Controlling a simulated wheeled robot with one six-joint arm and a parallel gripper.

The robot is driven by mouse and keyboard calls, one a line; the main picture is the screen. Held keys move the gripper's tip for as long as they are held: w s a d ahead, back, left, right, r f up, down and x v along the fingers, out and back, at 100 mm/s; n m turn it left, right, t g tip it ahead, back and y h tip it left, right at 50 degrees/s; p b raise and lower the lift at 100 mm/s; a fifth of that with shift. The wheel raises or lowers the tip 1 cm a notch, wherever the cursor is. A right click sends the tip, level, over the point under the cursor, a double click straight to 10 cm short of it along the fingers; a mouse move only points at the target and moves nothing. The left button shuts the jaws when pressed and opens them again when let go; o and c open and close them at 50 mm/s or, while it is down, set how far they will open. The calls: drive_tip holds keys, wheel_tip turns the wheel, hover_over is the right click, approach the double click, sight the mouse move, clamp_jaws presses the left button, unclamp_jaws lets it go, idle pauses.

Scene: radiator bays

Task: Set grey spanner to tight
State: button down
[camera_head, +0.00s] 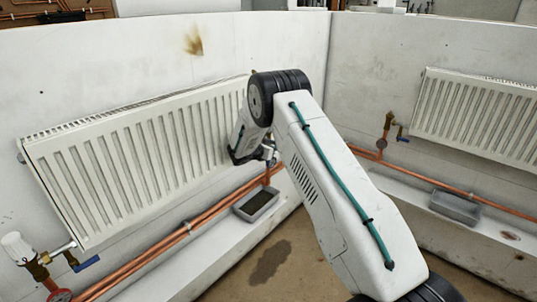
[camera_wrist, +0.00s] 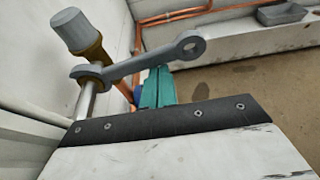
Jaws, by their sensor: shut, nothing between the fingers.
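The grey spanner (camera_wrist: 145,63) shows in the wrist view. Its left end sits at the brass nut (camera_wrist: 92,54) below a grey valve cap (camera_wrist: 75,30). Its handle runs right and slightly up to a ring end. My gripper (camera_wrist: 158,88) has teal fingers, shut and empty, just below the middle of the handle in the picture. I cannot tell whether they touch it. In the head view my gripper is mostly hidden behind my arm, near the right end of the left radiator (camera_head: 130,165). Only a small grey part, perhaps the spanner, shows there.
Copper pipes (camera_head: 185,232) run low along the wall. A grey tray (camera_head: 243,208) lies on the ledge below, and it appears in the wrist view (camera_wrist: 283,19). A valve with a blue lever (camera_head: 88,264) is at lower left. A second radiator (camera_head: 475,115) hangs right. The floor has a dark stain.

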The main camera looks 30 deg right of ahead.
drive_tip(key=shift+w+r, duration=0.15)
drive_tip(key=shift+r, duration=0.65)
drive_tip(key=shift+w+r, duration=0.15)
drive_tip(key=shift+r, duration=0.75)
drive_tip(key=v, duration=0.8)
drive_tip(key=s+f+m+g+y, duration=0.15)
drive_tip(key=s+m+g, duration=0.35)
drive_tip(key=s, duration=0.5)
drive_tip(key=s+a+r+m+y, duration=0.4)
drive_tip(key=s+r, duration=0.3)
drive_tip(key=s, duration=0.8)
drive_tip(key=s+a+r+m+t+y, duration=0.1)
drive_tip(key=s+a+r+m+y, duration=0.3)
drive_tip(key=s, duration=1.1)
drive_tip(key=s+a+r+m+y, duration=0.4)
drive_tip(key=s+a+r+m, duration=0.5)
drive_tip(key=s, duration=0.6)
drive_tip(key=shift+s+r+t, duration=0.2)
drive_tip(key=shift+r+t, duration=0.1)
drive_tip(key=shift+r, duration=0.65)
drive_tip(key=shift+a, duration=0.15)
